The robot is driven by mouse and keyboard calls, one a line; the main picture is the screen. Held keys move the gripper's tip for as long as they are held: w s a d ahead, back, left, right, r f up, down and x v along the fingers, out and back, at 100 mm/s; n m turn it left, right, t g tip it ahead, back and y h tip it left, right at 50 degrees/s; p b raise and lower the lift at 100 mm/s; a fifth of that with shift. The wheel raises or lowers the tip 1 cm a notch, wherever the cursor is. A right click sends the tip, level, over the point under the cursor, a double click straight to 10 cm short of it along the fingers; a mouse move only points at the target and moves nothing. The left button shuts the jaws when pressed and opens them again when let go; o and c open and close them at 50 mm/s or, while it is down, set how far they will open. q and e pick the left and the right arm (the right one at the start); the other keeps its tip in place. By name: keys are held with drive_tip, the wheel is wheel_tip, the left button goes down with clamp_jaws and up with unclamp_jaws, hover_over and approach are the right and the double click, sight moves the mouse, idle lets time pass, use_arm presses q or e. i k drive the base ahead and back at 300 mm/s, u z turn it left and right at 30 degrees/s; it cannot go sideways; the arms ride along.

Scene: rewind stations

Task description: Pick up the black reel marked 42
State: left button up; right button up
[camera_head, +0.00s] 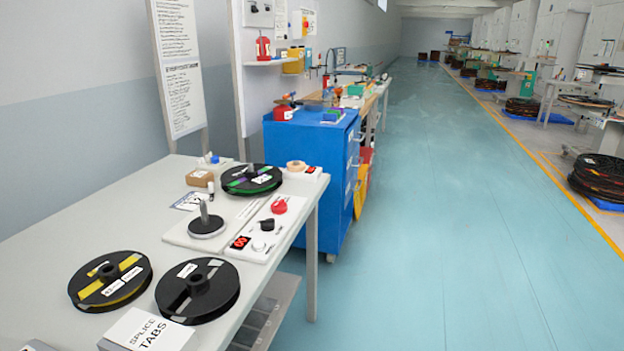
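Three black reels lie flat on the grey table. The front right one is a plain black reel (213,303) with a raised hub and a small white label whose marking I cannot read. To its left is a black reel with yellow bands (84,292) and white labels. Farther back, a black reel with green and purple bands (268,185) carries a white label. I cannot make out a 42 on any of them. Neither of my grippers is in view.
A blue cabinet (300,150) stands behind.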

sight(263, 181)
drive_tip(key=z, duration=0.95)
drive_tip(key=i, duration=2)
drive_tip(key=u, duration=2.1)
